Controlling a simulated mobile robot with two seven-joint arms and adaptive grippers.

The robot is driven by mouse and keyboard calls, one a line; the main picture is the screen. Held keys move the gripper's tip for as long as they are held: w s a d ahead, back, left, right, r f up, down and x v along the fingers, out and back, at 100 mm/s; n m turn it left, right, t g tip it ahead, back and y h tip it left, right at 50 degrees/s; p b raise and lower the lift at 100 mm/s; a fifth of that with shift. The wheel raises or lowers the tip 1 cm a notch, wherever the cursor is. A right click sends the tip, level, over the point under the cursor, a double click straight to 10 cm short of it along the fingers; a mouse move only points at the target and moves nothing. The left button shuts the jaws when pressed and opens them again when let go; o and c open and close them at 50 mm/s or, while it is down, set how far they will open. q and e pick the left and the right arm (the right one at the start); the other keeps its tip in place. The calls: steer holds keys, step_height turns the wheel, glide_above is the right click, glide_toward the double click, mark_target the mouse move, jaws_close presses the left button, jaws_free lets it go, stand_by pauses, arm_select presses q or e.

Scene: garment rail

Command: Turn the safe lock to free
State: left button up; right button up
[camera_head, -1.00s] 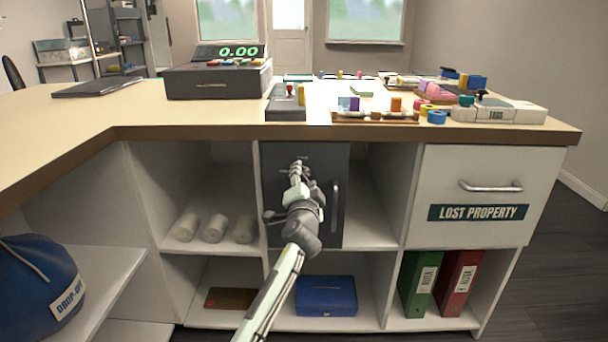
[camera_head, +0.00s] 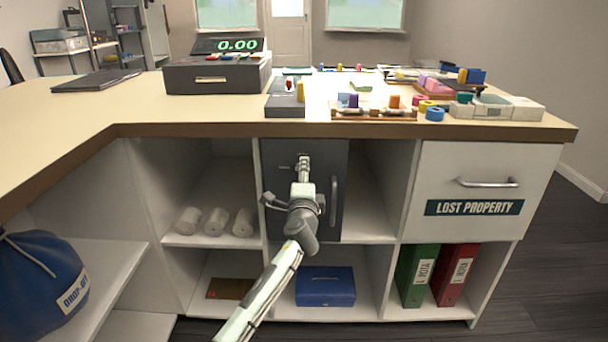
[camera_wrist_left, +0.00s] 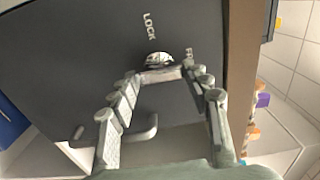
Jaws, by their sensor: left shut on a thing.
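The safe is a dark grey door (camera_head: 326,160) in the middle cubby under the counter, with a vertical bar handle (camera_head: 334,200) on its right side. It also fills much of the left wrist view (camera_wrist_left: 75,50). A small silver lock knob (camera_wrist_left: 158,59) sits on it, beside the word LOCK and a second, partly hidden label. My left gripper (camera_head: 304,166) is in front of the door's upper part. In the left wrist view its fingertips (camera_wrist_left: 160,74) are closed on the knob, covering part of it. The knob's exact setting is unclear. My right gripper is out of view.
The counter edge (camera_head: 370,130) overhangs just above the safe. A drawer marked LOST PROPERTY (camera_head: 475,180) is at the right. White rolls (camera_head: 215,222) lie in the left cubby; a blue box (camera_head: 325,288) sits below the safe. Floor at the right is clear.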

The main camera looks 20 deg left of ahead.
arm_select(q)
steer(key=shift+r, duration=0.15)
steer(key=o, duration=1.2)
steer(key=shift+c, duration=0.2)
steer(key=v, duration=1.2)
